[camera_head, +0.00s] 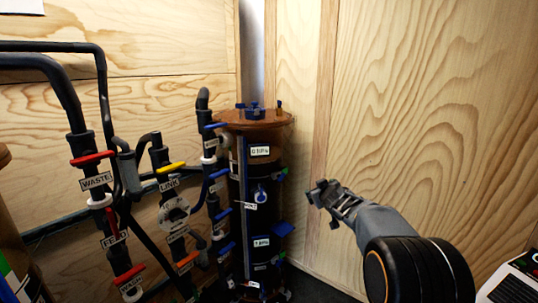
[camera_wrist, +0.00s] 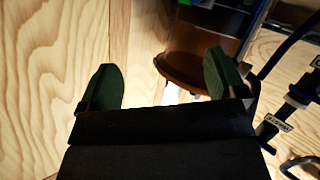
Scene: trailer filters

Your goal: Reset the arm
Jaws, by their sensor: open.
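My arm reaches in from the lower right of the head view, and my gripper (camera_head: 321,194) is just right of the tall dark filter column (camera_head: 262,187), apart from it in the picture. In the wrist view my gripper (camera_wrist: 162,82) has its two green-faced fingers spread wide with nothing between them. The brown flange of the filter column (camera_wrist: 185,75) shows behind the right finger in that view. The column in the head view has a round brown top with a blue fitting, blue valves and white labels.
Dark pipes with red, yellow and blue handles (camera_head: 92,159) fill the left. Labels there read WASTE, FEED and LINK. A plywood wall (camera_head: 430,110) stands behind and right of my arm. A device with a red button (camera_head: 518,263) is at the lower right corner.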

